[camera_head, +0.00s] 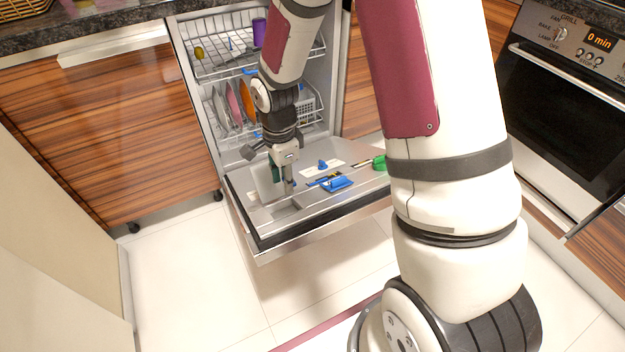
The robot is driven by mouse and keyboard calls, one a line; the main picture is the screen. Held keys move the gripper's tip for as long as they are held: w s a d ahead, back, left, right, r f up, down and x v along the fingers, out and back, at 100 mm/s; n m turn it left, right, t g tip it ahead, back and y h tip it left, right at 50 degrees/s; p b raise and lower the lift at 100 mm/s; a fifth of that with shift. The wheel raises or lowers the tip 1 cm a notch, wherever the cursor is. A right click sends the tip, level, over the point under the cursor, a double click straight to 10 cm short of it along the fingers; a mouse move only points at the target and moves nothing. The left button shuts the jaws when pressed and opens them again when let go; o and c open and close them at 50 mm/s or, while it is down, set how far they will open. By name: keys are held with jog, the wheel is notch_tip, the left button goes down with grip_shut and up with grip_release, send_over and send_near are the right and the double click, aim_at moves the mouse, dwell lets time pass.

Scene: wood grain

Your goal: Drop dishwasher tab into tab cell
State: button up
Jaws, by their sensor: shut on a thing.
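My gripper (288,184) points down over the inner side of the open dishwasher door (335,205). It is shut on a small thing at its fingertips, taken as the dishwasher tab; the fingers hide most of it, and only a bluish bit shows. A shallow rectangular recess (285,211) in the door lies just below and in front of the fingertips; it looks like the tab cell, but its inside is hard to make out. A blue part (337,184) sits on the door right of my gripper. I cannot tell whether the tab touches the door.
The dishwasher racks (222,68) behind hold plates (232,104) and a purple cup (259,32). A green part (380,162) is at the door's right. The oven (565,110) stands at right. Floor (190,275) in front of the door is clear.

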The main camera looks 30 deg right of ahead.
jog(key=shift+f+b, duration=0.95)
jog(key=shift+f, duration=0.7)
jog(key=o, duration=0.9)
jog(key=shift+r, duration=0.1)
notch_tip(320, 180, up, 12)
jog(key=shift+f, duration=0.1)
